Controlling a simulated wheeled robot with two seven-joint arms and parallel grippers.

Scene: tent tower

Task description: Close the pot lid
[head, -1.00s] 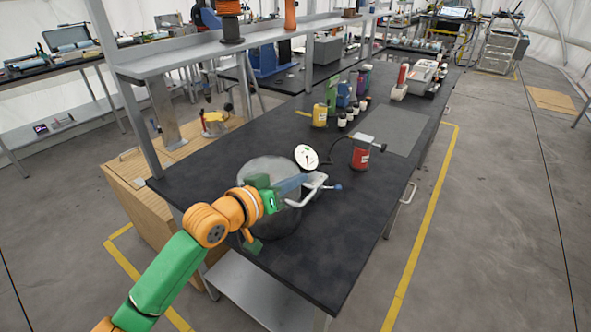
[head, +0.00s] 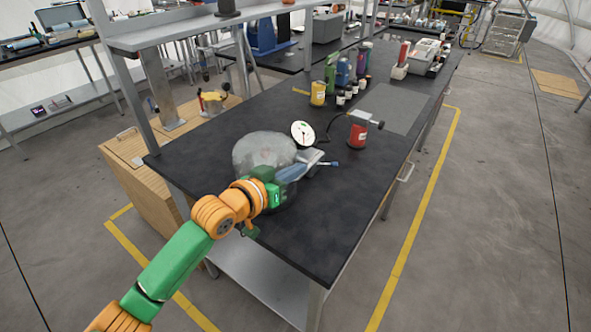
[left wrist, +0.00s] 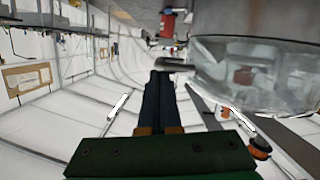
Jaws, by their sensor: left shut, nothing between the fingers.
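A greyish translucent round pot (head: 262,150) stands near the front left of the black bench. It also shows as a clear vessel (left wrist: 250,75) at upper right in the left wrist view. I cannot clearly tell its lid from its body or how far the lid is open. My left gripper (head: 306,168) is at the pot's right side, in front of its lower part. Its dark fingers (left wrist: 160,78) are together and empty, close to a grey handle-like bar (left wrist: 175,64) beside the vessel. Contact is unclear. My right gripper is not in view.
A white round dial (head: 303,133) stands just behind the pot, and a red canister (head: 357,134) is to its right. A yellow container (head: 318,94) and several bottles stand farther back. The bench's (head: 330,215) front right is clear. A metal shelf overhangs the left side.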

